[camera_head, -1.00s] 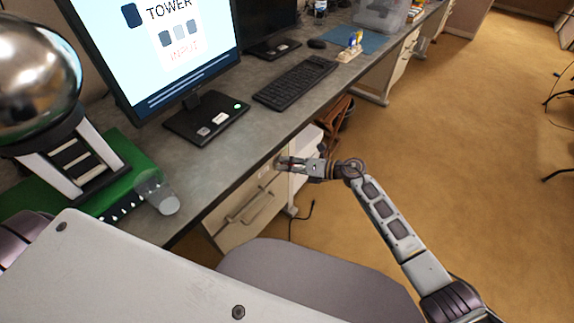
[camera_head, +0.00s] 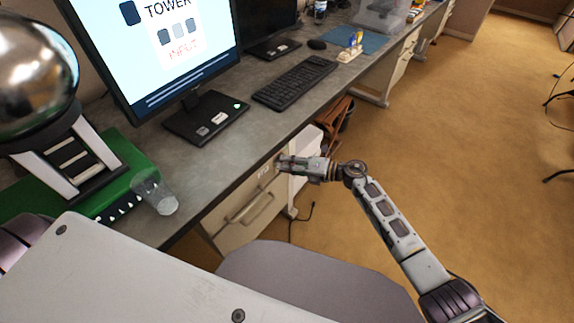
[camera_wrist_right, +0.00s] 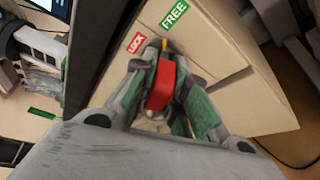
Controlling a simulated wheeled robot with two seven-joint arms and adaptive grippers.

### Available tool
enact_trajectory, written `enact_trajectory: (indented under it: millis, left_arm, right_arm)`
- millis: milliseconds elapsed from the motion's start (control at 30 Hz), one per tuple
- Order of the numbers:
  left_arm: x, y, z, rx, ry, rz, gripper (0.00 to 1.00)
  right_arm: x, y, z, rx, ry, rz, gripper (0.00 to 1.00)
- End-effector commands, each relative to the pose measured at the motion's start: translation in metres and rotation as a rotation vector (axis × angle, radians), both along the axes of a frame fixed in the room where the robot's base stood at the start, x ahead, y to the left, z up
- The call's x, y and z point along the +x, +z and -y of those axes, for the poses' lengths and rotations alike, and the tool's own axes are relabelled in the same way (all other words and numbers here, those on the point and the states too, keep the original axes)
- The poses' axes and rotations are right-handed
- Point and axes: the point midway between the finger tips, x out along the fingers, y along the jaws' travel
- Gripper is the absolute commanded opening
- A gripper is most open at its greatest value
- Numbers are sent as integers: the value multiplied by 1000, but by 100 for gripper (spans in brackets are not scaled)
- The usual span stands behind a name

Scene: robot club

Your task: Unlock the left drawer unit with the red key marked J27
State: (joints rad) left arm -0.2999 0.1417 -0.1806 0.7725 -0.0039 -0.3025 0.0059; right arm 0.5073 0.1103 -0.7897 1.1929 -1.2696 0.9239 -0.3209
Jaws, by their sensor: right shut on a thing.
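The red key (camera_wrist_right: 162,84) is between the fingers of my right gripper (camera_wrist_right: 160,78) in the right wrist view. Its short yellow tip meets the front of the drawer unit (camera_wrist_right: 235,95), near a red LOCK label (camera_wrist_right: 137,43) and a green FREE label (camera_wrist_right: 174,15). I cannot tell how deep the tip sits, and no J27 mark is readable. In the head view, my right gripper (camera_head: 283,165) is at the upper front of the drawer unit (camera_head: 233,232), above its handle (camera_head: 256,208). The key is not clear there. My left gripper is not in view.
The desk edge (camera_head: 225,192) runs just above the drawer unit. A glass (camera_head: 157,194) stands near that edge. A grey chair (camera_head: 300,285) is in front of the unit. A keyboard (camera_head: 295,83) lies on the desk.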

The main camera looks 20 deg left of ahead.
Motion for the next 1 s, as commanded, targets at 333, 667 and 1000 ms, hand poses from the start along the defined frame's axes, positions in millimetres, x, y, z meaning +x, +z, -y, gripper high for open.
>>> enact_trajectory:
  millis: [333,667,1000]
  left_arm:
    - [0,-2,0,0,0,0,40]
    - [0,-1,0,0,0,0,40]
    - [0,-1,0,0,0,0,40]
  right_arm:
    - [0,-2,0,11,-1,-34,17]
    - [0,0,0,10,-1,-30,40]
    - [0,0,0,10,-1,-30,64]
